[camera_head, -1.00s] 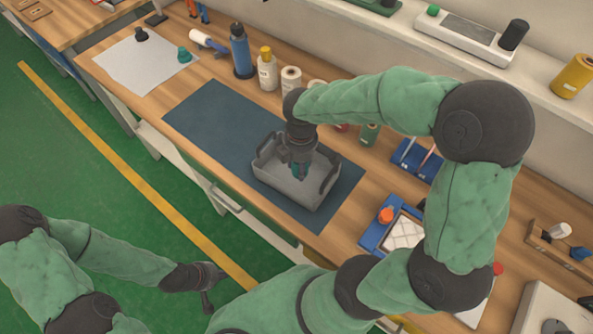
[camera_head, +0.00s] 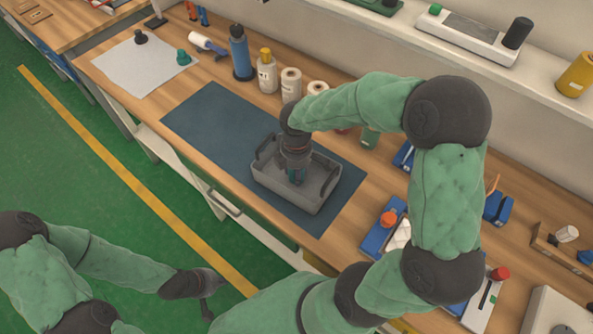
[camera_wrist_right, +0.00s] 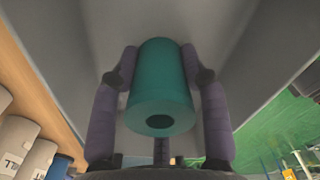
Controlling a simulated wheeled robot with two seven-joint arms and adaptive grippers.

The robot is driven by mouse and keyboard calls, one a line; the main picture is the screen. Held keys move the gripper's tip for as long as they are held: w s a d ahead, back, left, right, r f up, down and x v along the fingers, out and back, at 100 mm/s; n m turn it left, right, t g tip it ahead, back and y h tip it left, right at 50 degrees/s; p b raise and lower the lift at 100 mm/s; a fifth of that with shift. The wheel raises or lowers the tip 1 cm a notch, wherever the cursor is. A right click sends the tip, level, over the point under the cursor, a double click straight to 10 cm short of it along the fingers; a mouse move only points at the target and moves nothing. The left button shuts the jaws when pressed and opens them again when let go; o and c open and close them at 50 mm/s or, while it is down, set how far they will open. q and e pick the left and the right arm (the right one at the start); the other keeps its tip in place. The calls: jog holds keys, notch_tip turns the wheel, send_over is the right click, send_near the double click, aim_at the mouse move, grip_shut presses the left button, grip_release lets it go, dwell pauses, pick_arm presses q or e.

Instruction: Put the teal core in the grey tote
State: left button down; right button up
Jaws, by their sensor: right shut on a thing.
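The teal core (camera_wrist_right: 160,80) is a cylinder with a dark hole in its near end. My right gripper (camera_wrist_right: 160,75) is shut on it, one finger along each side. In the head view my right gripper (camera_head: 296,178) points down inside the grey tote (camera_head: 318,197), and only bits of teal show between its fingers. Grey tote surfaces surround the core in the wrist view; whether it touches the floor of the tote I cannot tell. My left gripper (camera_head: 209,284) hangs over the green floor, away from the table, its finger opening unclear.
The tote stands on a dark blue mat (camera_head: 212,121). Behind it are a blue bottle (camera_head: 241,55), a yellow-capped bottle (camera_head: 267,73) and white rolls (camera_head: 291,85). A teal piece (camera_head: 183,57) sits on white paper (camera_head: 139,72). The mat's left half is clear.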

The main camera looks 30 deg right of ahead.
jog(key=o, duration=1.2)
jog(key=shift+f, duration=0.1)
jog(key=shift+c, duration=0.2)
notch_tip(320, 180, up, 12)
jog(key=p, duration=0.3)
jog(key=shift+r+p, duration=0.2)
jog(key=shift+p, duration=0.15)
jog(key=shift+r, duration=0.1)
